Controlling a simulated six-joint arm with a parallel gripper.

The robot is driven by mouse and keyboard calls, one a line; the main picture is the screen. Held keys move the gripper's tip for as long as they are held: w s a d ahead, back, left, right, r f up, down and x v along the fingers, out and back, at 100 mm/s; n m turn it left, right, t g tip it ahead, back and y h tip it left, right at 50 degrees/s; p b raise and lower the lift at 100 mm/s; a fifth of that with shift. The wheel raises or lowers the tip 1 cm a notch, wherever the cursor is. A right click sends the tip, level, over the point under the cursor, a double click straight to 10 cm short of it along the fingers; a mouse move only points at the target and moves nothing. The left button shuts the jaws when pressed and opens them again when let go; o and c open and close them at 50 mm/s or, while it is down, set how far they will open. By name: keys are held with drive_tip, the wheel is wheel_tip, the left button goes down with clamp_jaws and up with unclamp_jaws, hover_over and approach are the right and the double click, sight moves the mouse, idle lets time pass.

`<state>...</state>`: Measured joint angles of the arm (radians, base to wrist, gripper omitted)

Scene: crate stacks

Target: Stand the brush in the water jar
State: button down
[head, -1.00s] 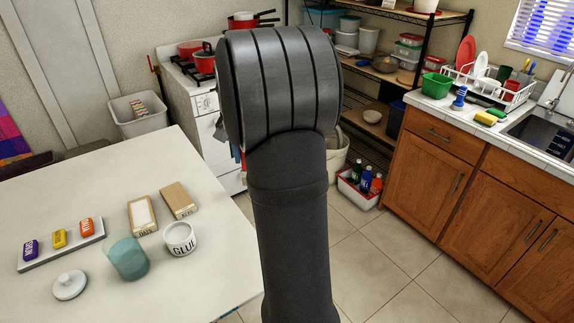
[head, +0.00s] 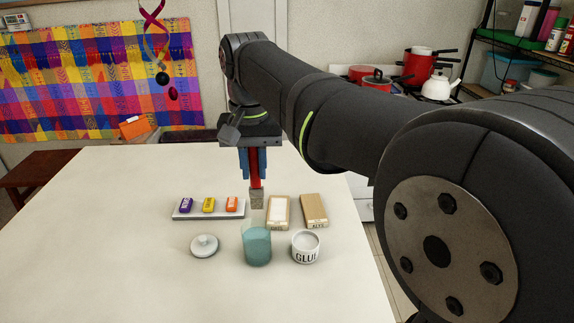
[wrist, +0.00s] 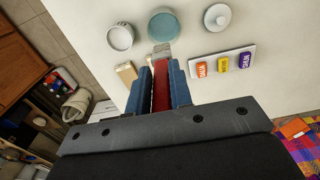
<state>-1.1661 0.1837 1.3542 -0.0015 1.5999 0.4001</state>
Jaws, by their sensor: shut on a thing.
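The brush (head: 256,183) has a red handle and a pale grey-brown tip, and it hangs upright, tip down. My gripper (head: 255,174) is shut on its handle with blue fingers, and both also show in the wrist view, the brush (wrist: 161,90) between the fingers. The water jar (head: 257,247) is a teal, see-through cup on the white table. The brush tip appears just above and behind the jar's rim in the head view. In the wrist view the tip comes close to the near edge of the jar (wrist: 165,25). I cannot tell the exact gap.
A white GLUE pot (head: 306,247) stands right of the jar, and a round white lid (head: 204,246) lies left. Behind are two cardboard-coloured boxes (head: 279,213) (head: 314,210) and a white tray (head: 183,215) with purple, yellow and orange blocks. The table's left side is clear.

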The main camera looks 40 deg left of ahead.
sight(253, 208)
drive_tip(key=shift+s+f, duration=0.15)
drive_tip(key=shift+f, duration=1.6)
drive_tip(key=shift+s+f, duration=0.2)
drive_tip(key=shift+f, duration=1.6)
drive_tip(key=shift+s+f, duration=0.15)
drive_tip(key=shift+f, duration=2.65)
drive_tip(key=c, duration=1.2)
unclamp_jaws()
drive_tip(key=shift+r, duration=0.2)
drive_tip(key=shift+r, duration=4.35)
drive_tip(key=shift+f, duration=0.1)
drive_tip(key=shift+f, duration=3.25)
